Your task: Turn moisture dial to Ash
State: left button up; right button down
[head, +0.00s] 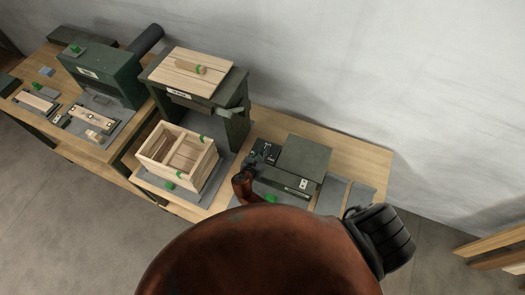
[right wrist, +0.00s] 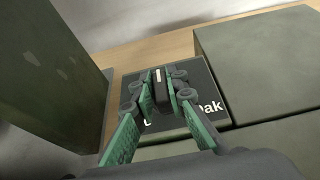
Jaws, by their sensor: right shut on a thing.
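The moisture dial (right wrist: 158,76) is a small black knob with a white pointer line, on a dark panel (right wrist: 207,84) in the right wrist view. The line points toward the far edge of the panel. White lettering ending in "ak" shows right of the knob; other lettering is hidden by the fingers. My right gripper (right wrist: 160,95) is shut on the knob, with a finger on either side. In the head view, my right gripper (head: 252,160) is at the left side of the panel (head: 269,150) and the knob is hidden. My left gripper is not in view.
A grey-green box (head: 303,157) stands right of the panel. A green press frame (head: 237,125) with a slatted wooden panel (head: 188,75) on top stands to the left. An open wooden crate (head: 165,162) sits below it. Another green machine (head: 103,72) is at far left.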

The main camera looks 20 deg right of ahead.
aim_at(264, 150)
dwell(0.4)
jog(key=c, duration=1.9)
grip_release()
jog(key=shift+c, duration=0.2)
jog(key=shift+r, duration=0.1)
notch_tip(264, 150, up, 10)
jog(key=shift+f, duration=0.1)
